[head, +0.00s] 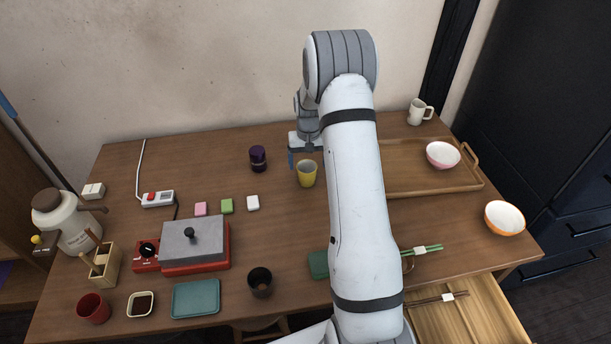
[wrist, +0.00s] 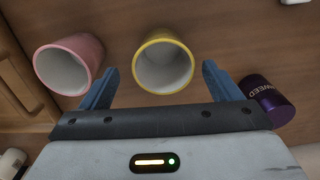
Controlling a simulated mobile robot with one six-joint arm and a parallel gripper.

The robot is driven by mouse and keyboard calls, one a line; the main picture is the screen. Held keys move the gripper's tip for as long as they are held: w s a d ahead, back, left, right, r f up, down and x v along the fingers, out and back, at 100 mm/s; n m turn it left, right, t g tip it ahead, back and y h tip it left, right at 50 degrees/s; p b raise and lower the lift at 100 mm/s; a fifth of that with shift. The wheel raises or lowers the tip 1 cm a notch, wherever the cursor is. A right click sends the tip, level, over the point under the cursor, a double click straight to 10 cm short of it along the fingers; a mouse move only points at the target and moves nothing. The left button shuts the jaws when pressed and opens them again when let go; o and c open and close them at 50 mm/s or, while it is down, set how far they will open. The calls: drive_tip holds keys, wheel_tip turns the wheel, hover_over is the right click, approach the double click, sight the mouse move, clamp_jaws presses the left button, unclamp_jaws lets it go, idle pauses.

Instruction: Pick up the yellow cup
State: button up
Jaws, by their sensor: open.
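The yellow cup (head: 307,176) stands upright on the wooden table, just left of my arm in the head view. In the wrist view the yellow cup (wrist: 164,62) shows its open rim and pale inside. My gripper (wrist: 160,69) is open, with one blue finger on each side of the yellow cup in that view and a gap on both sides. In the head view a blue fingertip shows by the cup's upper left. The other finger is mostly hidden, and how far the fingers are above the cup is hard to tell.
A pink cup (wrist: 69,64) stands close outside the left finger in the wrist view; my arm hides it in the head view. A purple can (head: 258,158) stands left of the yellow cup. A wooden tray (head: 412,181) lies right of my arm.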

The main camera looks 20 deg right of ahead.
drive_tip(key=f, duration=0.5)
drive_tip(key=shift+a+f+p, duration=0.1)
drive_tip(key=shift+a+p, duration=0.15)
drive_tip(key=shift+p, duration=0.15)
drive_tip(key=shift+c, duration=0.2)
drive_tip(key=c, duration=1)
